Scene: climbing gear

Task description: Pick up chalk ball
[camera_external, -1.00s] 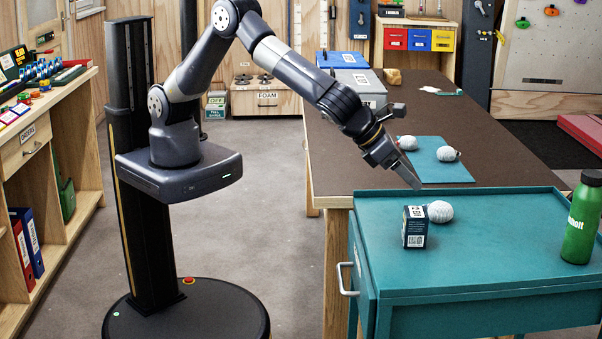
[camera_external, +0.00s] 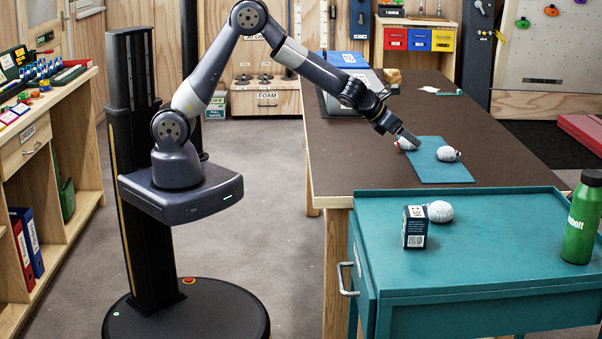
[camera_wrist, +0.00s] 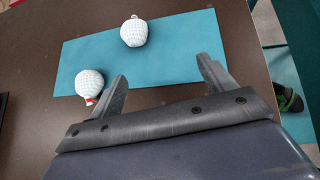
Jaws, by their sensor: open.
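Three white chalk balls are in view. One chalk ball (camera_external: 448,154) lies on the teal mat (camera_external: 440,175); it also shows at the top of the wrist view (camera_wrist: 134,32). A second chalk ball (camera_external: 402,146), with a red tag, lies at the mat's edge, partly hidden by my gripper; it shows beside my left finger in the wrist view (camera_wrist: 88,82). A third chalk ball (camera_external: 440,211) sits on the teal cart. My gripper (camera_wrist: 162,70) is open and empty, above the table near the mat. It also shows in the external view (camera_external: 411,139).
A dark blue box (camera_external: 414,227) stands beside the cart's chalk ball. A green bottle (camera_external: 582,220) is at the right of the teal cart (camera_external: 490,250). Grey and blue cases (camera_external: 350,85) stand at the brown table's back left. The table behind the mat (camera_external: 460,115) is mostly clear.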

